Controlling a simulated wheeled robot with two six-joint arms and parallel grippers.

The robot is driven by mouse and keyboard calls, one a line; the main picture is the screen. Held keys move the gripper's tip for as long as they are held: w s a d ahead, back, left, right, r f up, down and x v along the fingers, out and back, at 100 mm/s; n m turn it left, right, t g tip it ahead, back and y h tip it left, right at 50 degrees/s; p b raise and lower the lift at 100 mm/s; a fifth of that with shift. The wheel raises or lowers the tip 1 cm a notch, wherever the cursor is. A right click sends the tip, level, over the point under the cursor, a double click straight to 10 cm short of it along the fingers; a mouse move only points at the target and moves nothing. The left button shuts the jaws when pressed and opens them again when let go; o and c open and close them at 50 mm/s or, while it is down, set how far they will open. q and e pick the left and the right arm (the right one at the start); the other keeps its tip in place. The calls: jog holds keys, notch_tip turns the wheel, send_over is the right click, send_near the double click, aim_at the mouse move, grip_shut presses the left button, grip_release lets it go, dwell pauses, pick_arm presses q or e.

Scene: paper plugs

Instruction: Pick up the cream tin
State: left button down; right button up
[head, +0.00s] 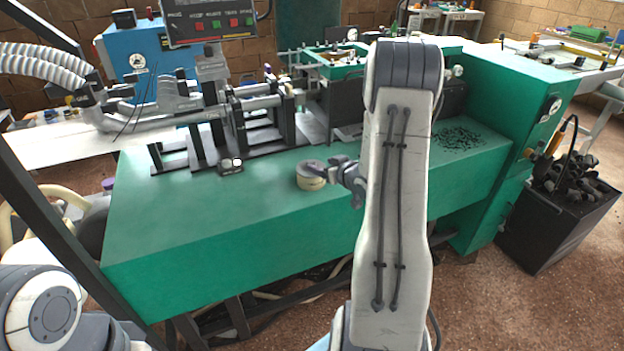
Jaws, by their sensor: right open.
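The cream tin (311,182), a short round tin with a greyish purple top, stands upright on the green machine bench (215,222) near the middle of the view. My right gripper (338,179) is open just to the right of the tin. One dark finger reaches to the tin's upper right edge; I cannot tell if it touches. My right arm hides part of the gripper and the bench behind it. My left arm shows only at the bottom left corner, and its gripper is out of view.
A small dark block (230,166) sits left of the tin, before a metal frame mechanism (262,110). A control panel (210,22) hangs above. Dark shavings (457,139) lie on the bench at right. The bench's front left is clear.

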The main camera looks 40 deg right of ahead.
aim_at(314, 164)
jog(key=x, duration=0.4)
jog(key=shift+w+a+f, duration=0.15)
jog(key=shift+a+f, duration=0.2)
jog(key=shift+f, duration=0.05)
jog(key=shift+w+d+f, duration=0.1)
jog(key=shift+w+f, duration=0.05)
jog(key=shift+w, duration=0.2)
grip_shut()
dwell(0.8)
